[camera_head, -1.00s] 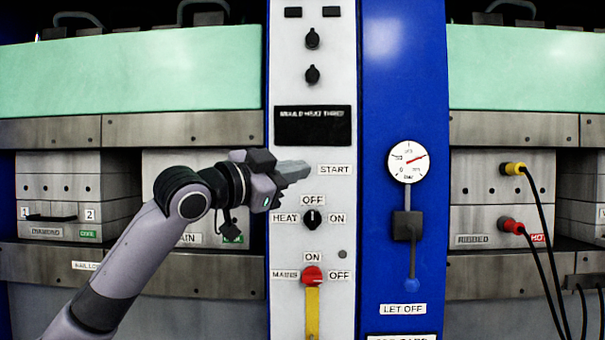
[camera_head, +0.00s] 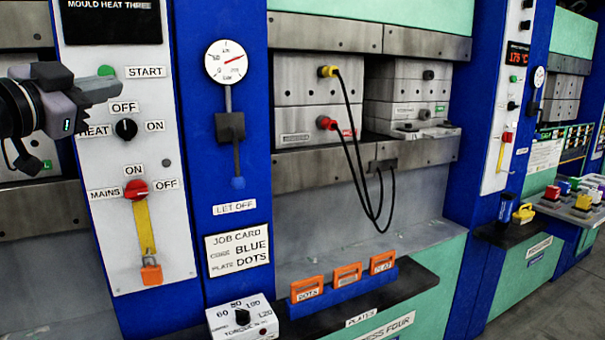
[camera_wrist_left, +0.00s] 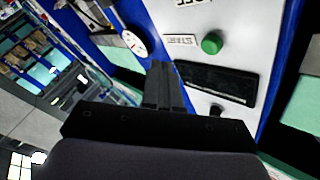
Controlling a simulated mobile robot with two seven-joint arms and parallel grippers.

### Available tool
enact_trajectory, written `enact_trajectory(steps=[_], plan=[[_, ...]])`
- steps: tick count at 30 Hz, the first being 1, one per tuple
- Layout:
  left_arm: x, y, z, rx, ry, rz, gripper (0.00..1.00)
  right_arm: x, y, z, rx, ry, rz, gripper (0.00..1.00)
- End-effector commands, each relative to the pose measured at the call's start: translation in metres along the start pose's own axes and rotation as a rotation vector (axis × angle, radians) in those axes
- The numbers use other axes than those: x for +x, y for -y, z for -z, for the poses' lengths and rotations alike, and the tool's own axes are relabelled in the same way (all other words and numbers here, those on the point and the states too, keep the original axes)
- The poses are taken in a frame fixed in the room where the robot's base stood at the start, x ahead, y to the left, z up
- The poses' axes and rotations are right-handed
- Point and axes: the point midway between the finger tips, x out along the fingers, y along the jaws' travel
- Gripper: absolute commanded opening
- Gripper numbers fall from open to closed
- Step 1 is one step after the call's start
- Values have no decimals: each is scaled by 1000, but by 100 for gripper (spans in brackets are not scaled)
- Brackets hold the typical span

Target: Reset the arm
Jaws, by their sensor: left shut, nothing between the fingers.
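My left gripper (camera_head: 112,88) comes in from the left edge in the head view. It is shut and empty, in front of the white control panel (camera_head: 180,250), just below the START label and the green start button (camera_head: 106,71). In the left wrist view the shut fingers (camera_wrist_left: 163,82) point at the panel, with the green button (camera_wrist_left: 212,43) ahead and to their right, apart from them in the picture. Whether the fingertips touch the panel cannot be told. My right gripper is not in view.
A heat knob (camera_head: 126,129) and a red mains switch (camera_head: 136,190) sit below. A gauge (camera_head: 226,62) is on the blue column. Black cables (camera_head: 357,160) hang from the press. Orange-handled plates (camera_head: 347,274) stand on a shelf, with a torque dial box (camera_head: 243,320) left of them.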

Motion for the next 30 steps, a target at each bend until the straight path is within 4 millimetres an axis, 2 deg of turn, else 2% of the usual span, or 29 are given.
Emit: enact_trajectory(steps=[1,6,10,14,17,23,26,30], plan=[[9,-19,-18,-19,18,-25,0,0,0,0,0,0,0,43],[28,-86,-82,-91,74,-88,0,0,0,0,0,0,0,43],[31,-140,-132,-153,123,-129,0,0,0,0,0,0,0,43],[23,-195,-181,-217,176,-162,0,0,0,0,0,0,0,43],[10,-237,-216,-268,222,-182,0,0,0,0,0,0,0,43],[-34,-318,-278,-369,323,-210,0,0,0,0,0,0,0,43],[-64,-355,-305,-418,379,-217,0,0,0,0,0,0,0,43],[-114,-404,-337,-480,465,-220,0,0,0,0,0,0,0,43]])
